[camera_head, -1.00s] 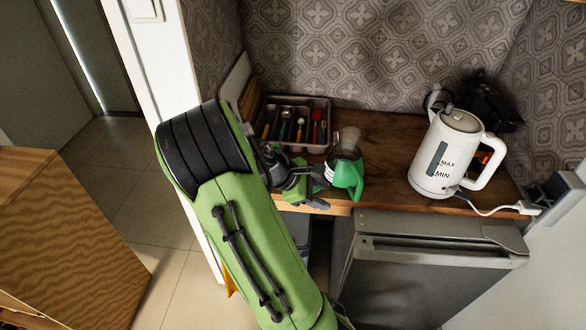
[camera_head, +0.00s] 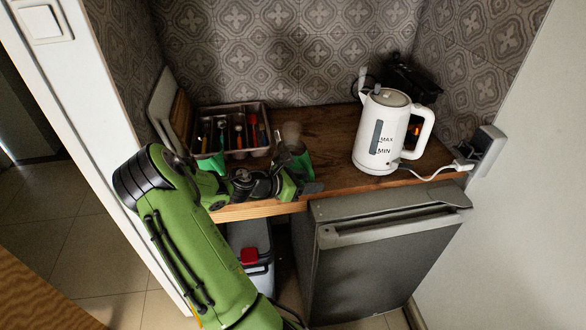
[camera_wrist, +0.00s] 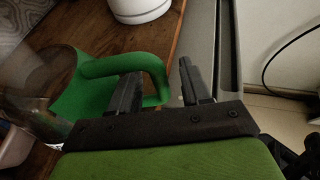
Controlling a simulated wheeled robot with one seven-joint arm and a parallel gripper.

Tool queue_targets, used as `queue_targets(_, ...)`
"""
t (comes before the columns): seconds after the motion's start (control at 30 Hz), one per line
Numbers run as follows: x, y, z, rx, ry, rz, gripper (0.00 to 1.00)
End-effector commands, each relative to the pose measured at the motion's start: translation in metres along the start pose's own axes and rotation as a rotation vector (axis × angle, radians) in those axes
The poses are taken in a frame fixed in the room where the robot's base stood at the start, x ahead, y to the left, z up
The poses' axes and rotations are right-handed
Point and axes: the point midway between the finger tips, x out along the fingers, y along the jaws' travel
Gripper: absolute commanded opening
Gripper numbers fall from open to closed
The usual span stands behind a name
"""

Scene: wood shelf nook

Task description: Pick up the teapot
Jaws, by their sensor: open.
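The teapot (camera_head: 301,161) has a clear body with a green base and handle, and stands on the wooden counter near its front edge. My gripper (camera_head: 303,186) is in front of it and partly hides it in the head view. In the wrist view, the green handle of the teapot (camera_wrist: 88,100) curves toward the two dark fingers of my gripper (camera_wrist: 158,72). The outer bend of the handle shows between the fingers, which are apart. I cannot tell whether either finger touches it.
A white kettle (camera_head: 381,133) stands on the counter (camera_head: 335,150) to the right, its cable running to a wall socket. A grey fridge (camera_head: 375,265) stands below the counter, beside a bin with a red part (camera_head: 250,256).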

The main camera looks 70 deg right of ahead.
Motion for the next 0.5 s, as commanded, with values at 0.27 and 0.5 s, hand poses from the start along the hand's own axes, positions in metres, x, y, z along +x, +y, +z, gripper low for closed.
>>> queue_targets(0.27,0.027,0.0,-0.002,-0.001,0.002,0.001,0.47)
queue_targets(0.5,0.026,0.0,-0.002,0.0,0.002,0.001,0.27)
